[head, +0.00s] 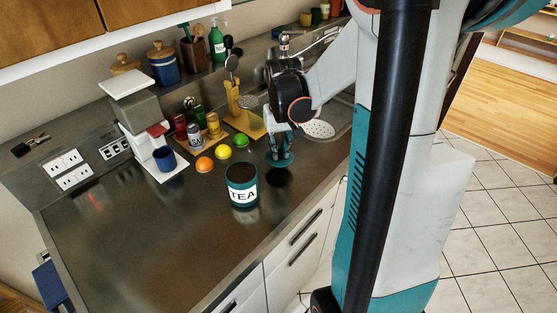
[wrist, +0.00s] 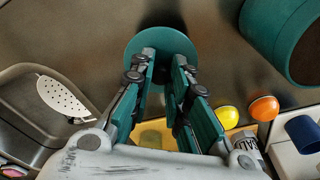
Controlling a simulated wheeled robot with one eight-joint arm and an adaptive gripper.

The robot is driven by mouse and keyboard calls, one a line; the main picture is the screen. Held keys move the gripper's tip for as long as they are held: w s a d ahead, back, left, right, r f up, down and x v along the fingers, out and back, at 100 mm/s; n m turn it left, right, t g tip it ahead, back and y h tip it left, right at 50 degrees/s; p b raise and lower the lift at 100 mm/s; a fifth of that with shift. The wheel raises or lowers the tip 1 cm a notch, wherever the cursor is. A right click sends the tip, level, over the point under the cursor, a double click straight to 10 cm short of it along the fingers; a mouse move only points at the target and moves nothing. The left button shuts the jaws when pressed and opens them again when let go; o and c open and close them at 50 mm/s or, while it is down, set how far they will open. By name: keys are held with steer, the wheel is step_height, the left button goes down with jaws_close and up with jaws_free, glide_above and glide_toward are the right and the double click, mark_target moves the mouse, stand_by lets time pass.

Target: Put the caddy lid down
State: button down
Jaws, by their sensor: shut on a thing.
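The caddy lid is a round teal disc (head: 281,160) in the head view, held above the dark counter with a shadow below it. My gripper (head: 279,147) is shut on the lid from above. In the wrist view the lid (wrist: 156,42) shows beyond the fingertips of my gripper (wrist: 164,62); its gripped part is hidden between the fingers. The teal tea caddy (head: 242,190), labelled TEA, stands upright and open on the counter to the left of the lid. Its side and dark opening (wrist: 285,38) show at the upper right of the wrist view.
A green ball (head: 241,140), a yellow ball (head: 224,152) and an orange ball (head: 204,164) lie behind the caddy. A blue mug (head: 165,158) stands by the coffee machine. The sink (head: 340,122) is behind on the right. The counter's front left (head: 140,240) is clear.

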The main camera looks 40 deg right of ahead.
mark_target(280, 156)
steer(key=shift+f+b, duration=0.7)
steer(key=shift+f, duration=1.45)
steer(key=shift+f, duration=0.2)
steer(key=c, duration=1.5)
jaws_free()
steer(key=shift+r, duration=0.1)
steer(key=shift+c, duration=0.2)
step_height(280, 156, up, 12)
steer(key=s+p, duration=0.1)
steer(key=p, duration=0.3)
steer(key=shift+s+a, duration=0.2)
steer(key=shift+a, duration=0.1)
steer(key=shift+r, duration=0.1)
